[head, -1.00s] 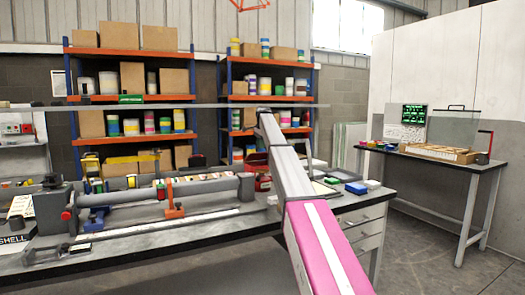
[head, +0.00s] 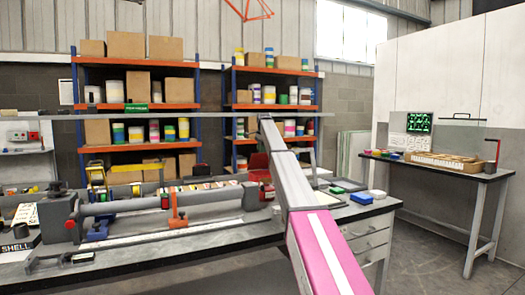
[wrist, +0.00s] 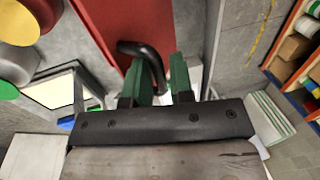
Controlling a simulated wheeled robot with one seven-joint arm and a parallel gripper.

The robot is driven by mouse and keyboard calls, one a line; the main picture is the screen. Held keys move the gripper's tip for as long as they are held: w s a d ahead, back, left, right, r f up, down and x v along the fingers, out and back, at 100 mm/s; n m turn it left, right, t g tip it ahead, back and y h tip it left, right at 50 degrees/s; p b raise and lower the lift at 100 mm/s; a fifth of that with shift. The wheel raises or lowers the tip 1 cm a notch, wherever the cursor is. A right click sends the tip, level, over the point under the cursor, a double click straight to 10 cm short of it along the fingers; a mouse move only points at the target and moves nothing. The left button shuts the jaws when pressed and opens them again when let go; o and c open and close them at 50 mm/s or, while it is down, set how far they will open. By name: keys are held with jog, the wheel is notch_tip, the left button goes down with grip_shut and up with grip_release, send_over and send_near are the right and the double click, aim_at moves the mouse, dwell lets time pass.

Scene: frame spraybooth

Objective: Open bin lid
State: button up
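A red bin (head: 262,177) shows in the head view behind the workbench's items, partly hidden by my pink and grey arm. In the wrist view a flat red panel (wrist: 110,28), seemingly its lid, fills the upper middle. A black curved handle (wrist: 143,51) stands out from it and bends down between my fingers. My gripper (wrist: 160,76) has two green fingers that stand apart, one on each side of the handle's end. I see no clear grip on it. The fingers are hidden in the head view.
A long workbench (head: 150,246) carries a grey cylinder rig (head: 160,205) and small coloured boxes. Orange shelving (head: 140,106) with cartons and tins stands behind. A second table (head: 447,166) is at the right, with open floor before it.

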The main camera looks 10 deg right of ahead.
jog(key=shift+o, duration=0.9)
jog(key=shift+s+a+f, duration=0.15)
jog(key=shift+a, duration=0.25)
jog(key=shift+r, duration=0.2)
notch_tip(320, 180, up, 10)
jog(key=s+d, duration=0.1)
jog(key=shift+s+d+r, duration=0.15)
jog(key=shift+s, duration=0.25)
